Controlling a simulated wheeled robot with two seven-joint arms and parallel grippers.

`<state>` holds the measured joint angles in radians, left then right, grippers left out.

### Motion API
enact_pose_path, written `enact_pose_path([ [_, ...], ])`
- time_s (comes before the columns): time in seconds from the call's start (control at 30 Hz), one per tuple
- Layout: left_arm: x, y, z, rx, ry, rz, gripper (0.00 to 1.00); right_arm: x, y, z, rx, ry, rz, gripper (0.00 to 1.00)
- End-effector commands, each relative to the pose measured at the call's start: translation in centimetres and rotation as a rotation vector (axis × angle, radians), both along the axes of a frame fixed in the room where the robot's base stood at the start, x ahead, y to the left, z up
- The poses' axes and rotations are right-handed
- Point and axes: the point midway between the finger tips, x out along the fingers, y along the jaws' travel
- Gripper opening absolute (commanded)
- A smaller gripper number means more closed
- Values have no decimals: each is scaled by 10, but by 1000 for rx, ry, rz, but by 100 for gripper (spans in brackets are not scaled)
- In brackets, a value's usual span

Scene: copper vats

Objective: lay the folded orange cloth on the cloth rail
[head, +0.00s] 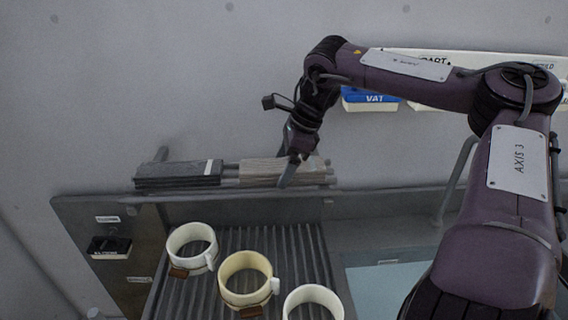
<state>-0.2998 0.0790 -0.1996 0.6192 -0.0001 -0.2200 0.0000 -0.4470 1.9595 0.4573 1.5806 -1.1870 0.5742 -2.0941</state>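My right gripper (290,172) points down at the right part of the cloth rail (325,182), against the back wall. Its fingers show as one narrow dark shape, so I cannot tell whether it is open or shut. A dark grey folded cloth (178,173) lies over the rail's left part. A grey-brown folded cloth (258,170) lies over it further right, just beside or behind the gripper tip. I see no clearly orange cloth in this view. My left gripper is not in view.
Below the rail is a ribbed grey drainer (302,250) with a white mug (190,249), a cream mug (246,280) and another white mug (314,296). A pale blue basin (385,290) lies to the right. A blue and white box (370,98) is on the wall.

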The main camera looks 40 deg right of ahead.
Motion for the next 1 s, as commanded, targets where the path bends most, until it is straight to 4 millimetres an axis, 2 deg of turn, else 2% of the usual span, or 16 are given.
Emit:
enact_pose_path([
  [0.17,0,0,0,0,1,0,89,0,0,1,0,0,0,85],
  [0.33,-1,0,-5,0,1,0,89,-1,-3,10,-3,-4,0,85],
  [0.53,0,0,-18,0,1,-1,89,-11,-15,46,-5,-7,-3,85],
  [0.8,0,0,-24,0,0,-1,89,-24,-30,96,-4,-3,-4,85],
  [1.0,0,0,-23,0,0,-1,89,-29,-35,112,-1,0,-3,85],
])
